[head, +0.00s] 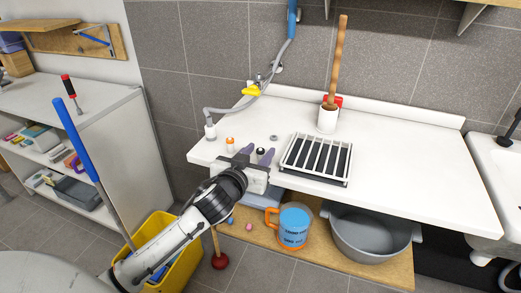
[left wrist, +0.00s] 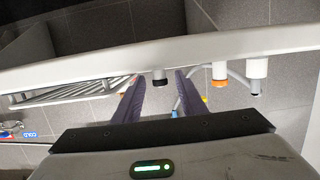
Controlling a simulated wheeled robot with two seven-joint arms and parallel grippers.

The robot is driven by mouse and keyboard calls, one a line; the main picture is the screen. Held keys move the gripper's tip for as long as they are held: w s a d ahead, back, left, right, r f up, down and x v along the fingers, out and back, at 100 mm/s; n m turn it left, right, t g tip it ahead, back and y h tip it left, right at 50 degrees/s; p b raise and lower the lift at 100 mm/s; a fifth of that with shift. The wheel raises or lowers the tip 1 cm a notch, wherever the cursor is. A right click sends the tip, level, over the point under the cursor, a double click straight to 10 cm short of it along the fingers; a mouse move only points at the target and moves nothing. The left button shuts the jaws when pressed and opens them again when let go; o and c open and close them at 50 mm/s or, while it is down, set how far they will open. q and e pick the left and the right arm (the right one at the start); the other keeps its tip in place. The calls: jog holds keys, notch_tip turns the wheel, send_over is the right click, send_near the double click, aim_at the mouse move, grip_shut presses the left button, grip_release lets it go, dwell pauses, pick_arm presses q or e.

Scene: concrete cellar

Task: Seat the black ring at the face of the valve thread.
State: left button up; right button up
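My left gripper (head: 257,155) is low over the front edge of the white counter, its two purple fingers apart. It also shows in the left wrist view (left wrist: 161,84). I cannot tell whether this is the black ring. A small dark grey ring-like piece (head: 273,138) lies behind the fingers. A yellow-handled valve (head: 251,91) is on the wall pipework; its thread cannot be made out.
Left of the gripper stand an orange-and-white piece (head: 230,145) and a white hose fitting (head: 210,131). A dish rack (head: 317,158) is close on the right. The right side of the counter (head: 425,170) is clear.

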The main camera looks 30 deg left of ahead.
pick_arm(q)
jog(key=shift+w+a+f, duration=0.15)
jog(key=shift+w+a, duration=0.05)
jog(key=shift+w, duration=0.5)
grip_shut()
